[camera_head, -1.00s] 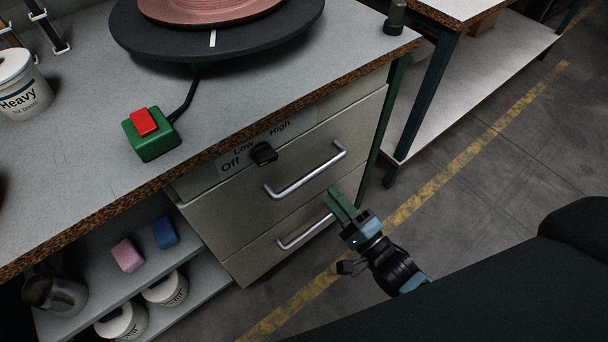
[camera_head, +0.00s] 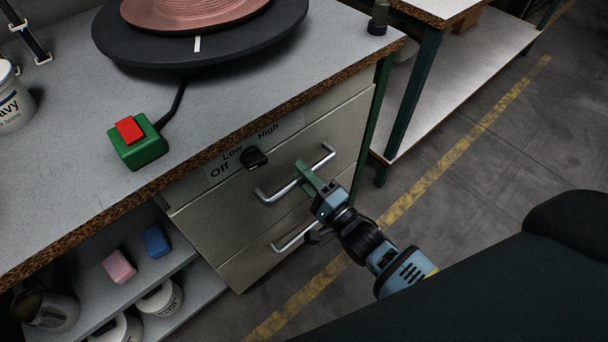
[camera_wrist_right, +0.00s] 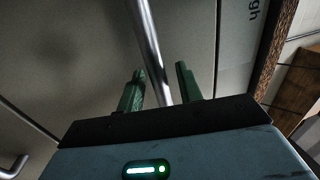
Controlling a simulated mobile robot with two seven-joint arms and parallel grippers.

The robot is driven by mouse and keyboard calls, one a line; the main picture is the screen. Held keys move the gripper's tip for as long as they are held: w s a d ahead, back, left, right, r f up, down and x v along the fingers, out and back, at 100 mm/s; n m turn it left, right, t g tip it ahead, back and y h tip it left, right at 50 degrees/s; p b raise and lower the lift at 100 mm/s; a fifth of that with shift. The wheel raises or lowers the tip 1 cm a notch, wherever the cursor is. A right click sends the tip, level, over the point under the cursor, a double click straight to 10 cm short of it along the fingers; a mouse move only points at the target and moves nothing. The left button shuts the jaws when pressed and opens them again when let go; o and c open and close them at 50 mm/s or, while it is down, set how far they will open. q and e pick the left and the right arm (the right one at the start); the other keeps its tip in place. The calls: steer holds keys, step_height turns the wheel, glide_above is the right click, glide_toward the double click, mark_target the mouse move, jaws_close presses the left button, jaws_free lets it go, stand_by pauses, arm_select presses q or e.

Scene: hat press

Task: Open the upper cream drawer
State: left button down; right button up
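The upper cream drawer (camera_head: 225,217) is in the cabinet under the worktop, below the Off/Low/High dial, and looks shut. Its silver bar handle (camera_head: 272,194) runs along the front. My right gripper (camera_head: 306,172) is at the middle of this handle. In the right wrist view the handle (camera_wrist_right: 150,35) passes between the two green fingers (camera_wrist_right: 160,72), with a gap visible on each side, so the gripper is open around the bar. The head view hides part of the bar behind the fingers. My left gripper is not in view.
A lower drawer handle (camera_head: 292,237) is below. The black dial (camera_head: 254,158) is just above the upper drawer. A green box with a red button (camera_head: 130,130) stands on the worktop (camera_head: 60,150).

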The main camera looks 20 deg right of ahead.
jaws_close()
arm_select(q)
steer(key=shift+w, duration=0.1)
